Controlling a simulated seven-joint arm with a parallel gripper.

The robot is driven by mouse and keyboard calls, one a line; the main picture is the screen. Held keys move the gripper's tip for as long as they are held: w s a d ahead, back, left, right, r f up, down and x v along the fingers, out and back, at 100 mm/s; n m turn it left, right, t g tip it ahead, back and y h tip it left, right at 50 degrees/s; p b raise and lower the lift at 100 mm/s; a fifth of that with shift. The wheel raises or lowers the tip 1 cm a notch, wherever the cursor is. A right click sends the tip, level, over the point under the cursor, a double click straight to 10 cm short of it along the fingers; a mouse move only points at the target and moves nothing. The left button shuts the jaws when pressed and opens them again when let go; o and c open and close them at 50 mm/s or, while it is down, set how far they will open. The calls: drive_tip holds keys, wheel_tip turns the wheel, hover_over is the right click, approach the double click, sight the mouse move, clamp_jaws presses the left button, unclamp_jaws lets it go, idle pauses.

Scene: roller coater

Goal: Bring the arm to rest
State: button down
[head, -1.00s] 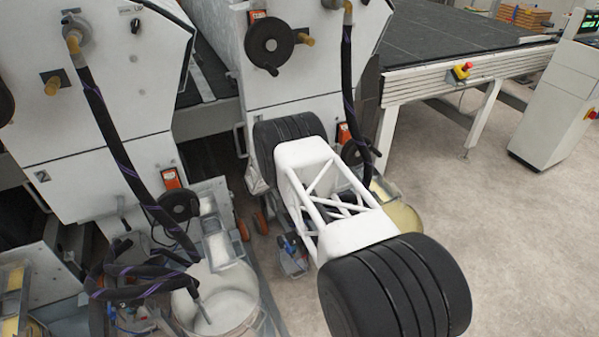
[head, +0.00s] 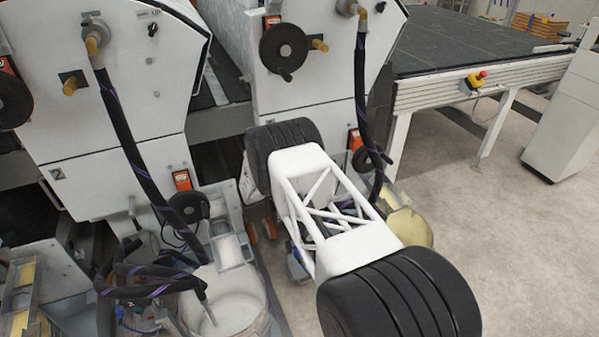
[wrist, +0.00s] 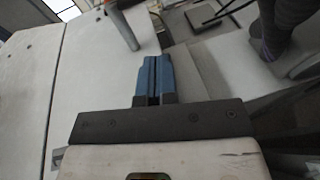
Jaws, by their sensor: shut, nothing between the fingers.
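In the wrist view my gripper (wrist: 153,80) shows two blue fingers side by side, shut, with nothing between them. A white machine panel lies to its left and grey surfaces lie ahead and to its right; I see no clear contact. In the head view my white truss arm link with black joints crosses the middle, in front of the roller coater (head: 110,155). My gripper is not clearly visible there.
A white bucket (head: 262,322) stands at the machine's foot, with dark hoses (head: 125,140) hanging near it. A yellowish bucket (head: 418,228) is partly behind my arm. A conveyor table (head: 470,45) and a white console (head: 570,125) stand to the right. Open floor lies between.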

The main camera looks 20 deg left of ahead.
drive_tip(key=w+d+r+m+g+h, duration=0.1)
drive_tip(key=d+r+m+g, duration=0.3)
drive_tip(key=d+r, duration=1.65)
drive_tip(key=s+d+r+m+g, duration=0.1)
drive_tip(key=s+d+r+g, duration=0.1)
drive_tip(key=s+d+r, duration=0.35)
drive_tip(key=s+d+r+g+y, duration=0.1)
drive_tip(key=s+d+r+g, duration=0.1)
drive_tip(key=d+r, duration=0.55)
drive_tip(key=s+d+r+m+g, duration=0.1)
drive_tip(key=s+d+r+g, duration=0.15)
drive_tip(key=d+r, duration=0.35)
drive_tip(key=s+d+r+m+g+y, duration=0.1)
drive_tip(key=s+d+r+y, duration=0.1)
drive_tip(key=s+d+r, duration=0.55)
drive_tip(key=s+d+r+m+g+y, duration=0.1)
drive_tip(key=s+d+r+m+y, duration=0.1)
drive_tip(key=s+d, duration=0.95)
drive_tip(key=s+d+m+t+y, duration=0.1)
drive_tip(key=s+y, duration=0.3)
drive_tip(key=s, duration=2.2)
drive_tip(key=shift+s+d+f+m+t+y, duration=0.35)
drive_tip(key=shift+d+t, duration=0.1)
drive_tip(key=shift+d, duration=0.3)
